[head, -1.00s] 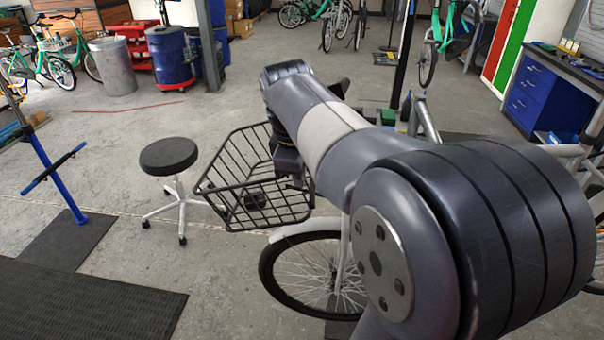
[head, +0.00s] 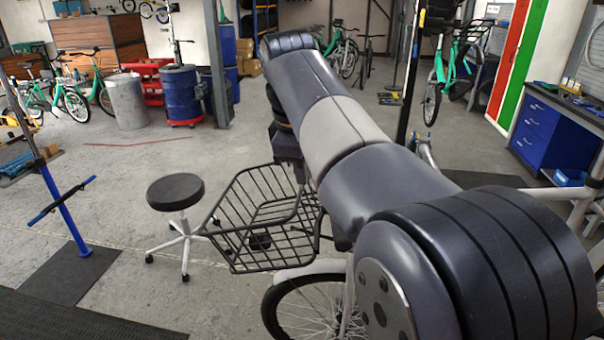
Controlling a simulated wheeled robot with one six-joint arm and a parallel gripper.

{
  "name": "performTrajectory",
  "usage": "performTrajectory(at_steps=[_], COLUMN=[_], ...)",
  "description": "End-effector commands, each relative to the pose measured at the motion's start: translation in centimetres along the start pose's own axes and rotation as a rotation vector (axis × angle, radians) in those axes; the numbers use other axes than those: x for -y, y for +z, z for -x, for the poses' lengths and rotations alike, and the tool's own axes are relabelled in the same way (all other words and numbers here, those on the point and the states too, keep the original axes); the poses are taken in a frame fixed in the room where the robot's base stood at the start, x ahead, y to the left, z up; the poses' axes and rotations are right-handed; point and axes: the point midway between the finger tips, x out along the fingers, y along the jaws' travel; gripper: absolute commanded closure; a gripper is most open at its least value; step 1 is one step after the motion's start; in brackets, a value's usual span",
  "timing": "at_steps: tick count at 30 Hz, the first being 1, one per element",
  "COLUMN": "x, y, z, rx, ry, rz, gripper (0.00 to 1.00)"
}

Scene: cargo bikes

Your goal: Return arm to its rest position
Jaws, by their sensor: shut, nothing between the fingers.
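My arm runs from the lower right up to the upper middle of the head view. My gripper (head: 290,150) hangs below the far end of the arm, a dark block partly hidden behind the arm link. It is shut, and I see nothing held. It shows in front of the back part of a black wire basket (head: 258,222); I cannot tell if they touch. The basket is on the front of a bike whose front wheel (head: 312,305) shows below. A small dark item (head: 259,241) shows at the basket's bottom.
A black-topped stool (head: 176,193) stands left of the basket. A blue work stand (head: 66,205) is at far left. Blue drums (head: 181,95), a grey bin (head: 128,100) and green bikes are at the back. A blue drawer cabinet (head: 536,130) is at right. Open floor lies behind the stool.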

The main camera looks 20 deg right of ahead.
Motion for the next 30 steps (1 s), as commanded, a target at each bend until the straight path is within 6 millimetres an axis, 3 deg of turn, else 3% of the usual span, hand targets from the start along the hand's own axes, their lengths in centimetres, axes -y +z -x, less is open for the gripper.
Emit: performTrajectory(at_steps=[23, 30], x=[0.0, 0.5], y=[0.0, 0.1], z=[-0.1, -2.2], rx=[0.0, 0.001], ry=[0.0, -0.002], rz=[0.0, -0.001], gripper=[1.0, 1.0])
